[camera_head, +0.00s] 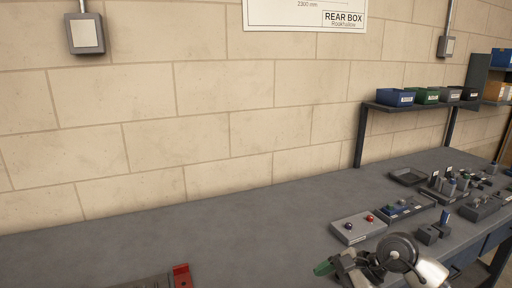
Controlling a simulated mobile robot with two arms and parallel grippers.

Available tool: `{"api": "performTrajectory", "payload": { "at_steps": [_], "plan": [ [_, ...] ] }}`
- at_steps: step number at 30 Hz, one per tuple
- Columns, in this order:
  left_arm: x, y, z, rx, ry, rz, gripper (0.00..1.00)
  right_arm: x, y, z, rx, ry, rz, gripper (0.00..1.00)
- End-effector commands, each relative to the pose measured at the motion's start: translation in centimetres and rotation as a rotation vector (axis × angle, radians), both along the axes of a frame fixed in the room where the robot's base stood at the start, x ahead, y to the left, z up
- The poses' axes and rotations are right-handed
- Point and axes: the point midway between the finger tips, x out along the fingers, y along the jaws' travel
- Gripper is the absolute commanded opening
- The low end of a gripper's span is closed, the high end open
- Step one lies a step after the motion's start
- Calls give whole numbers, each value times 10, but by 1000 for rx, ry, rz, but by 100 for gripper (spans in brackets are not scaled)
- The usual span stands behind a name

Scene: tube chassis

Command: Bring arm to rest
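My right arm comes in at the bottom right, over the front of the grey workbench (225,235). Its gripper (345,268) is at the bottom edge, partly cut off by the frame. A small green piece (323,268) shows at its left end; I cannot tell whether it is held or part of the gripper. The finger gap is not clear. My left arm and gripper are not in view.
A grey box with coloured knobs (358,227) stands just behind my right gripper. Small parts and an empty dark tray (407,177) lie farther right. A red-ended fixture (182,276) sits at bottom left. Bins (395,97) stand on a shelf. The bench's middle is clear.

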Motion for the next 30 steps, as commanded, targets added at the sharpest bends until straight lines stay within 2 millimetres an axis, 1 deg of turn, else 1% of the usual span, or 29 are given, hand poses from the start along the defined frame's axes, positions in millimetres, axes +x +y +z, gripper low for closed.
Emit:
{"api": "performTrajectory", "payload": {
  "at_steps": [1,2,3,5,6,8,10,13,15,17,18,20,21,23,25,26,27,29,30],
  "plan": [
    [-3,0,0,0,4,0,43,-8,22,2,124,24,-25,83],
    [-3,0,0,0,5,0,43,-11,34,6,205,42,-49,83],
    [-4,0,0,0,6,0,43,-16,50,13,326,73,-86,83],
    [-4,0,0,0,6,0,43,-23,70,27,518,136,-153,83],
    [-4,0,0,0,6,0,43,-27,79,37,644,186,-204,83],
    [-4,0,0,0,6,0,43,-31,88,53,832,271,-287,83],
    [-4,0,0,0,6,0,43,-32,89,69,1045,386,-393,83],
    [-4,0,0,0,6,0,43,-30,79,85,1334,573,-563,83],
    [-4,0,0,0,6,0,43,-28,64,88,1526,716,-695,83],
    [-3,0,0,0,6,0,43,-25,48,85,1682,844,-817,83],
    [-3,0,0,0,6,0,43,-25,36,79,1782,934,-903,83],
    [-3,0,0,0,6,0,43,-25,18,66,1926,1067,-1041,83],
    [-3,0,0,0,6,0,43,-27,6,55,2016,1157,-1138,83],
    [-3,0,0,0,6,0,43,-33,-12,34,2143,1291,-1293,83],
    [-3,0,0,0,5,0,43,-45,-29,5,2275,1442,-1488,83],
    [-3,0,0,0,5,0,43,-52,-36,-8,-2257,-1461,1530,83],
    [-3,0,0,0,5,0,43,-64,-44,-27,-2111,-1401,1504,83],
    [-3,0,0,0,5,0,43,-84,-52,-53,-1905,-1308,1465,83],
    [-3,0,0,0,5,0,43,-99,-56,-69,-1781,-1248,1440,83]
  ]
}}
